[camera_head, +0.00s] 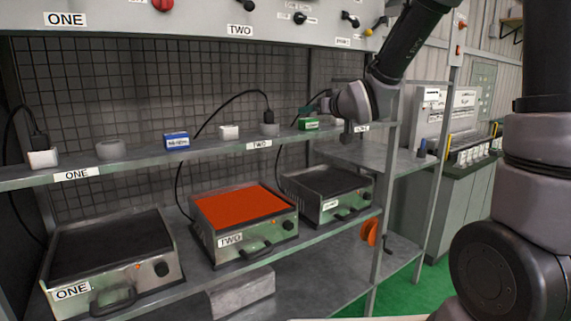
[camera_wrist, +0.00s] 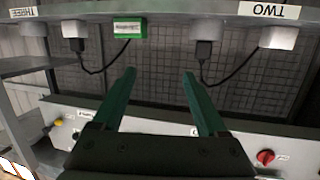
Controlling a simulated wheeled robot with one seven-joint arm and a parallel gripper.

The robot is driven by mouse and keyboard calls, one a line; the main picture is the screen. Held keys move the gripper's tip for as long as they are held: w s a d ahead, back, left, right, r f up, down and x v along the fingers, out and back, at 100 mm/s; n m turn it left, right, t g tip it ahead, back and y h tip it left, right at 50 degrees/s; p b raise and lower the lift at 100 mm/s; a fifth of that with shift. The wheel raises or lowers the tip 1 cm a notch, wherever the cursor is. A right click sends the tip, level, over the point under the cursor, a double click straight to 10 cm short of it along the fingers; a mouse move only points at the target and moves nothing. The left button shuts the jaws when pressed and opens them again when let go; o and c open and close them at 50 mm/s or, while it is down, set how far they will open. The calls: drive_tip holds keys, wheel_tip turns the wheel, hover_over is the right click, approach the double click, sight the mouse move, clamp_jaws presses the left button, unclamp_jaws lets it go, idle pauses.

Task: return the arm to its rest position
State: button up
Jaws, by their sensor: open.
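My gripper (camera_wrist: 160,95) shows in the wrist view with two dark green fingers spread apart and nothing between them. In the head view my wrist is at the upper shelf, near its right end, and the fingertips are hard to make out there. A green box (camera_head: 308,124) sits on that shelf close to my wrist. It also shows in the wrist view (camera_wrist: 129,28), beyond the fingers and apart from them. The wrist view is upside down, with the labels inverted.
The upper shelf (camera_head: 120,162) also bears a blue box (camera_head: 177,141) and several sockets. Below stand hot plates: ONE (camera_head: 110,250), TWO with a glowing orange top (camera_head: 240,204), and a third (camera_head: 327,182). A knob panel (camera_head: 190,18) runs above. Black cables hang between. A shelf post (camera_head: 386,200) stands right.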

drive_tip(key=s+d+r+m+g+h, duration=0.3)
drive_tip(key=s+d+m+h, duration=0.15)
drive_tip(key=s+d, duration=0.75)
drive_tip(key=s+d+m+g, duration=0.2)
drive_tip(key=s, duration=0.5)
drive_tip(key=s+d+f+m+g, duration=0.1)
drive_tip(key=s+d+g, duration=0.1)
drive_tip(key=s, duration=0.6)
drive_tip(key=shift+s+m+y, duration=0.2)
drive_tip(key=shift+m+y, duration=0.15)
